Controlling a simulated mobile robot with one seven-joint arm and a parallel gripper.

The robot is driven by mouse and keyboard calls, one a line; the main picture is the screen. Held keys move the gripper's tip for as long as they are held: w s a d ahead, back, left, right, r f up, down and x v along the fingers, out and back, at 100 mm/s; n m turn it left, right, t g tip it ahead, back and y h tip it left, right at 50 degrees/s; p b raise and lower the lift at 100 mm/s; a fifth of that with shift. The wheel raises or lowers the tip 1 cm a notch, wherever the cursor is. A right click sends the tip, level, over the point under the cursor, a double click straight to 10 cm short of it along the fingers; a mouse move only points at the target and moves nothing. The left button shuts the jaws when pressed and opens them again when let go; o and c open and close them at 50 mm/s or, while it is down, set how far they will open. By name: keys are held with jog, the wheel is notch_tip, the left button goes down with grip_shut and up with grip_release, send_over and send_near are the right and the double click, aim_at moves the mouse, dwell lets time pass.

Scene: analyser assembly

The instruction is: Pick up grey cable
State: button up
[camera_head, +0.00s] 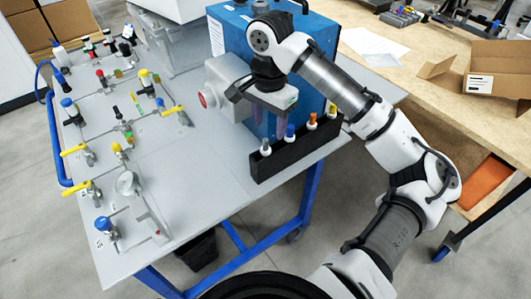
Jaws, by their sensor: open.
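A black rack (297,150) stands at the right front edge of the grey table, in front of a blue box. It holds a row of coloured cable plugs. The grey cable (265,147) is at the rack's left end, standing upright with its grey top showing and its lower part hidden in the rack. My gripper (268,122) points down, open and empty, above the left part of the rack, near the grey cable. It appears apart from the cable, but the exact gap is hard to judge.
Blue (290,133), orange (312,122) and yellow (333,111) plugs stand close by in the rack. The blue box (235,50) and a grey housing with a red knob (206,97) are behind my gripper. Valves and tubing fill the table's left; its front middle is clear.

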jog(key=shift+s+a+f+p, duration=0.2)
jog(key=shift+f+p, duration=0.2)
jog(key=shift+f, duration=1.3)
jog(key=shift+s+a+f+p, duration=0.15)
jog(key=shift+f+p, duration=0.2)
jog(key=shift+f, duration=1.3)
jog(key=shift+w, duration=0.1)
jog(key=c, duration=1)
jog(key=shift+r, duration=0.1)
notch_tip(320, 180, up, 19)
jog(key=b, duration=0.1)
notch_tip(320, 180, up, 8)
jog(key=p, duration=0.8)
send_over(266, 139)
jog(key=shift+b, duration=0.35)
